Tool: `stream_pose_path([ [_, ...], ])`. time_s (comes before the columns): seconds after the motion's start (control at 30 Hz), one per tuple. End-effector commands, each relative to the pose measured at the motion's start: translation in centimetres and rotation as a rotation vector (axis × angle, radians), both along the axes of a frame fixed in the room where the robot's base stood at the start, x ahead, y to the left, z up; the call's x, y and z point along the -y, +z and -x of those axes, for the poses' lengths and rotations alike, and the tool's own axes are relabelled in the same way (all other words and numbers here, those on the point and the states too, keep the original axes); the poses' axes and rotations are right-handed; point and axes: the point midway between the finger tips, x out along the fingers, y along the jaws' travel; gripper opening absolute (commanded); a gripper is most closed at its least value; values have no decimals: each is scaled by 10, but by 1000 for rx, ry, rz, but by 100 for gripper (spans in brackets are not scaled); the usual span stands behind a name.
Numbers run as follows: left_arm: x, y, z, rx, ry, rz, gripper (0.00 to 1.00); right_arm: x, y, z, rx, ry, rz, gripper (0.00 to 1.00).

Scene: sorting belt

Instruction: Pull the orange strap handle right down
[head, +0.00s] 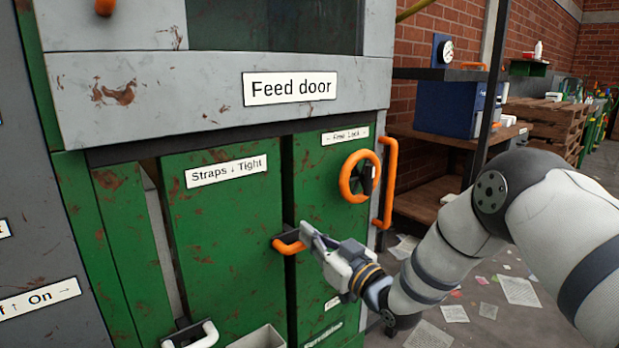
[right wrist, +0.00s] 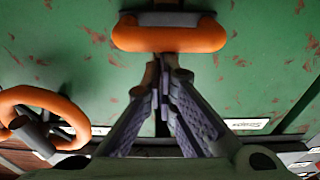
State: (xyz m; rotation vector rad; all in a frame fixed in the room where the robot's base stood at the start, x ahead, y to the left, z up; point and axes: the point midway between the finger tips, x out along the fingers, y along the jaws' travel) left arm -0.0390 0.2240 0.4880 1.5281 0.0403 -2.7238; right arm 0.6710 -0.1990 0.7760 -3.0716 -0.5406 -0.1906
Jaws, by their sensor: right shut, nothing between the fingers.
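The orange strap handle (head: 288,247) is a short bar on a dark mount, on the green door panel (head: 222,240) below the label "Straps ↓ Tight" (head: 226,171). In the right wrist view the handle (right wrist: 168,38) spans the upper middle, with its mount partly hidden behind it. My right gripper (head: 306,234) is at the handle's right end in the head view. In the right wrist view its fingertips (right wrist: 163,68) are shut together and empty, close to the bar's edge. I cannot tell whether they touch it. My left gripper is not in view.
An orange ring wheel (head: 346,178) and a vertical orange bar handle (head: 390,185) stand up and right of the strap handle. A shelf bench (head: 432,195) stands behind my right arm. Papers litter the floor.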

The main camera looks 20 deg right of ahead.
Motion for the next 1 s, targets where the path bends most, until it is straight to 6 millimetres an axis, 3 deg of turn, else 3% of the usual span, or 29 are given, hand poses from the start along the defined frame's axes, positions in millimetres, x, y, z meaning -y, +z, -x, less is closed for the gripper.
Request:
stream_pose_path([
  [0.03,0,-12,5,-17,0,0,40,0,-29,1,-15,0,1,0],
  [0.1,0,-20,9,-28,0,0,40,0,-49,1,-14,0,2,0],
  [0.4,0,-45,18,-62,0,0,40,0,-109,1,-9,1,1,0],
  [0.63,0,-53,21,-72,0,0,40,0,-127,0,-5,0,1,0],
  [1.0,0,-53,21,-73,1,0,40,0,-129,0,-5,0,1,0],
])
